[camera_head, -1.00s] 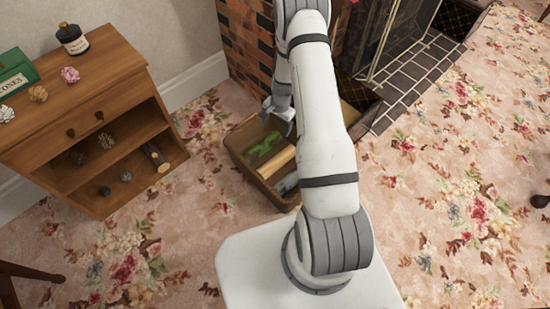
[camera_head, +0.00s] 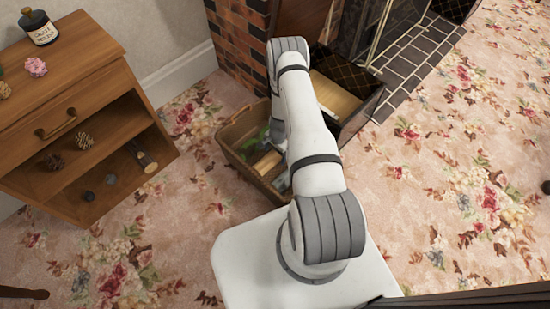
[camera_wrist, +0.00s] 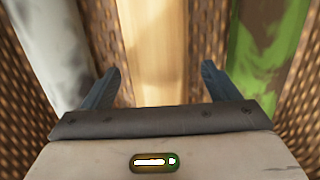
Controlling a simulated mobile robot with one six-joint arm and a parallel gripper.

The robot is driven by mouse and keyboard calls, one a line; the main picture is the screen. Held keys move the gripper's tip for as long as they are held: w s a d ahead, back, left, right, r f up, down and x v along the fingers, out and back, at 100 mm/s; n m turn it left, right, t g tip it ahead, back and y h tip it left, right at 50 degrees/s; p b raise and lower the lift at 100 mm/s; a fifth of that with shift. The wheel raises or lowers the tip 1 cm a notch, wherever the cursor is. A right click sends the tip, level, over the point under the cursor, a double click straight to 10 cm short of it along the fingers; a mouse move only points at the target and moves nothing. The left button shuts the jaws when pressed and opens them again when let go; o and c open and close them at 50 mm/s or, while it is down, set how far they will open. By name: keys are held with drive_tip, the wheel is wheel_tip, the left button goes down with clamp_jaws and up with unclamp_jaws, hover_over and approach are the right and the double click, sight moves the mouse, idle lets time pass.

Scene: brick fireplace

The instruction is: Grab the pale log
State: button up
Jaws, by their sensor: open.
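The pale log (camera_wrist: 150,45) lies in a brown wicker basket (camera_head: 232,157) beside the fireplace. It also shows in the head view (camera_head: 267,162), partly behind my arm. In the wrist view my gripper (camera_wrist: 160,82) is open, with one finger on each side of the pale log's line. The fingers look apart from the log; how far above it they are I cannot tell. A grey-white log (camera_wrist: 50,50) lies to its left and a green mossy log (camera_wrist: 268,45) to its right. In the head view my arm hides the gripper.
A wooden cabinet (camera_head: 100,75) with open shelves stands at the left. A dark box (camera_head: 365,95) holding a pale piece stands by the brick fireplace (camera_head: 236,42), right behind the basket. Basket walls and neighbouring logs are close around my gripper.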

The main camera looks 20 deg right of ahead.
wheel_tip(320, 180, down, 2)
drive_tip(key=shift+a+f, duration=0.1)
drive_tip(key=shift+a, duration=0.05)
drive_tip(key=shift+c, duration=0.5)
drive_tip(key=c, duration=1.2)
